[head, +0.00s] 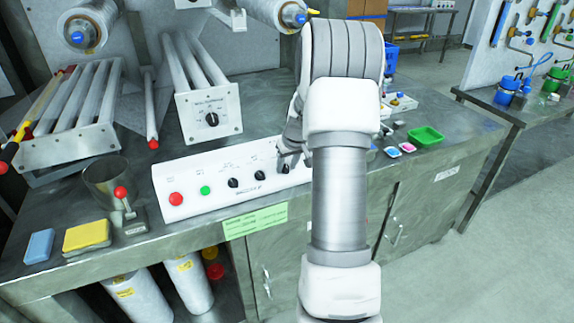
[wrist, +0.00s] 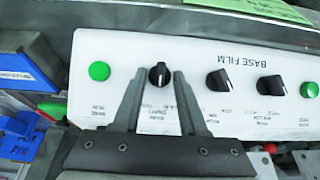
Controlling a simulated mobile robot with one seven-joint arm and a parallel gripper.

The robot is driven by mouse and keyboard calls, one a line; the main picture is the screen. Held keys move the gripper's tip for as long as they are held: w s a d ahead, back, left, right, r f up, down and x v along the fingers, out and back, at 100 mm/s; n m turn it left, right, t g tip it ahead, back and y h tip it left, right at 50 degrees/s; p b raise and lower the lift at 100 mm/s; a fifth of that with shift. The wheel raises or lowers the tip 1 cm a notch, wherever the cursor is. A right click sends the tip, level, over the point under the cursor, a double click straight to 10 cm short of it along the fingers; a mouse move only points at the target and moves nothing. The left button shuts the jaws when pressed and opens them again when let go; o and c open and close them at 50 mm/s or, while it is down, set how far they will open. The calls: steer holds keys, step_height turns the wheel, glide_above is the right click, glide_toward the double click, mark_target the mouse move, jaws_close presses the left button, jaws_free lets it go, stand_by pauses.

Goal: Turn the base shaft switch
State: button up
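The white control panel (head: 220,184) lies on the steel bench and carries a row of black rotary knobs. In the wrist view the panel (wrist: 200,50) appears upside down, with "BASE FILM" on it. One black knob (wrist: 160,75) shows between the fingertips of my gripper (wrist: 159,73). The fingers are open, one on each side of the knob, with a small gap on both sides. Their depth relative to it is hard to tell. In the head view my gripper (head: 290,153) is at the rightmost visible knob (head: 284,168), partly hidden by my arm. The small knob labels are unreadable.
Two more knobs (wrist: 218,82) (wrist: 271,85) and a green button (wrist: 99,71) flank the gripper. A red button (head: 176,199) sits at the panel's left end. A roller unit (head: 209,112) stands behind the panel. A green tray (head: 425,136) lies to the right.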

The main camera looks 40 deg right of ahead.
jaws_close()
steer(key=shift+d, duration=0.1)
steer(key=m+y+b, duration=0.1)
steer(key=m+t+y, duration=0.1)
steer(key=m, duration=0.1)
steer(key=shift+s+d+f+b, duration=0.15)
steer(key=shift+d+b, duration=0.05)
steer(key=shift+b, duration=0.2)
steer(key=shift+m+t+y+b, duration=0.3)
steer(key=shift+m+y+b, duration=0.1)
steer(key=shift+m, duration=0.3)
steer(key=shift+o, duration=0.5)
jaws_free()
